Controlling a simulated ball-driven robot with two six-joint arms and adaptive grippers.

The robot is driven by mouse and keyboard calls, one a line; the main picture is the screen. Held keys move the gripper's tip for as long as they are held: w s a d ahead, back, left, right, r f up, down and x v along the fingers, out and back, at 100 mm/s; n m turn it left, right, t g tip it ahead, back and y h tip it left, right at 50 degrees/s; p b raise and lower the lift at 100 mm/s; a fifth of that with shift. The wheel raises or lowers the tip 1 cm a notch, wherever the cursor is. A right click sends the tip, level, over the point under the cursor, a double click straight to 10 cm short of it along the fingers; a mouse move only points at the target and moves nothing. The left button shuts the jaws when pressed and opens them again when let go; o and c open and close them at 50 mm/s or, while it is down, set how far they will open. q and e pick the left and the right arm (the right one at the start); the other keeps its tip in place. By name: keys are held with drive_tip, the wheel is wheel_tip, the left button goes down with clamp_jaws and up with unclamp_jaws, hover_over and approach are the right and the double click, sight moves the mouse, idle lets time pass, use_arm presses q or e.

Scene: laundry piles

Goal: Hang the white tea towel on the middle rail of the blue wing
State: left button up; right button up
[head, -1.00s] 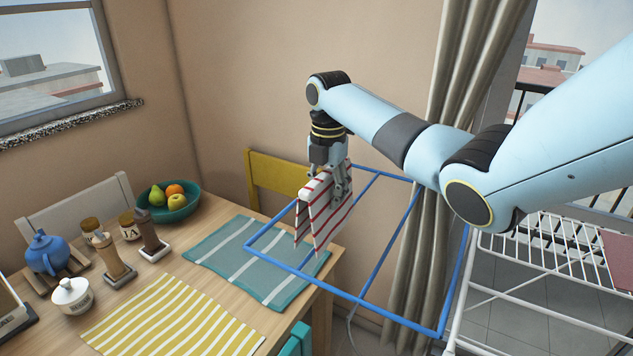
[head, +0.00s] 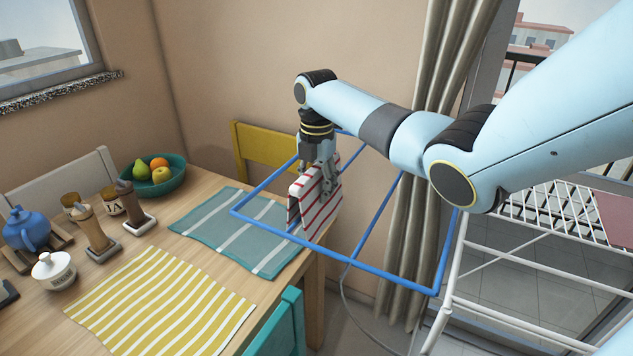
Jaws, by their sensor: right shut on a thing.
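The white tea towel with red stripes (head: 322,208) hangs folded from my right gripper (head: 322,180), which is shut on its top edge. The towel is over the left part of the blue wing (head: 395,272), a frame of blue rails reaching out over the table edge. The wing's middle rail (head: 376,228) shows to the right of the towel, apart from it in the picture. The towel's lower edge overlaps the wing's near bar; I cannot tell whether they touch. My left gripper is not in view.
A white drying rack (head: 540,318) stands at right, with a reddish cloth on it. The wooden table (head: 205,190) holds teal and yellow striped cloths, a fruit bowl (head: 168,178), shakers and a blue teapot (head: 27,230). A yellow chair (head: 265,148) and curtain (head: 435,75) stand behind.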

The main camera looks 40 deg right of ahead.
sight(317, 167)
drive_tip(key=shift+f+b, duration=1.65)
drive_tip(key=shift+f, duration=1.15)
drive_tip(key=o, duration=1.3)
wheel_tip(317, 167, up, 12)
drive_tip(key=shift+r, duration=0.1)
